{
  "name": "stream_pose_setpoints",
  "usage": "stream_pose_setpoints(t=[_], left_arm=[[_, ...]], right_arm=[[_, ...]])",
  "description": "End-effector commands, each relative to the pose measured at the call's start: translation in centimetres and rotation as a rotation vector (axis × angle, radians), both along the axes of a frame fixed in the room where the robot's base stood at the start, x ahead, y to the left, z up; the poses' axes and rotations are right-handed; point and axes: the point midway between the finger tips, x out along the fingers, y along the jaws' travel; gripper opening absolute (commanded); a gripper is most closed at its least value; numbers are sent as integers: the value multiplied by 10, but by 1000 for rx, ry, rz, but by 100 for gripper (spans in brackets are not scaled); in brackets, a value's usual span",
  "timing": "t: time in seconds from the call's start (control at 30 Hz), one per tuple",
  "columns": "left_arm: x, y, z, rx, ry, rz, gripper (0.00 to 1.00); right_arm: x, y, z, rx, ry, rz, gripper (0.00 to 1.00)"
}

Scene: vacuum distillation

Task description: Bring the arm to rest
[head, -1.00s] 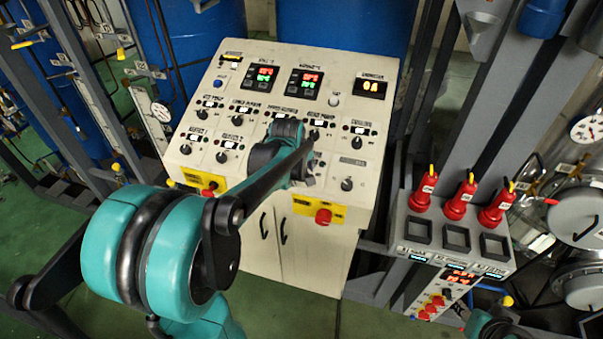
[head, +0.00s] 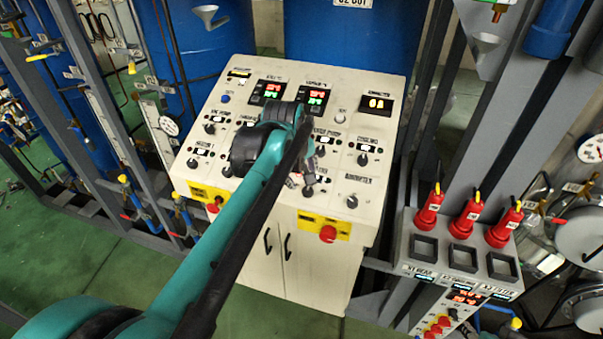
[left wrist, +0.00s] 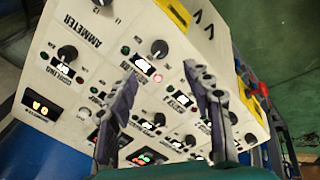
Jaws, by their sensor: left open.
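My left arm comes in from the lower left and reaches over the sloped control console (head: 350,235). My left gripper (head: 310,178) is above the lower middle of the panel, partly hidden by its own wrist and arm. In the left wrist view its two fingers (left wrist: 163,75) stand apart with nothing between them. Panel knobs and small lit switches lie beyond and between them. I cannot tell whether a fingertip touches the panel. My right gripper is not in view.
The console carries red-green displays (head: 312,98), several knobs and a red button (head: 328,234) on yellow. To the right is a box (head: 460,255) with red-handled plugs (head: 467,217). Grey frame posts (head: 480,130) and blue tanks (head: 345,45) stand around. Green floor (head: 60,260) is clear at the left.

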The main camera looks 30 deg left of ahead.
Motion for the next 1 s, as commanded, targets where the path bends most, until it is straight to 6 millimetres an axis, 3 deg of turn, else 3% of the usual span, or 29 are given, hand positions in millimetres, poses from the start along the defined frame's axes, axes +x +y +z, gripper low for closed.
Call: stream_pose_setpoints(t=[0.5,0.63,0.77,1.0], left_arm=[[-1,0,1,0,0,-1,50],[-6,-9,-13,18,-3,-46,50],[-27,-38,-57,89,-21,-216,50],[-88,-103,-180,310,-78,-693,50]], right_arm=[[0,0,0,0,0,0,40],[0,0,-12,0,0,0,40],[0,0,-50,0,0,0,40],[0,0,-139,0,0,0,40]])
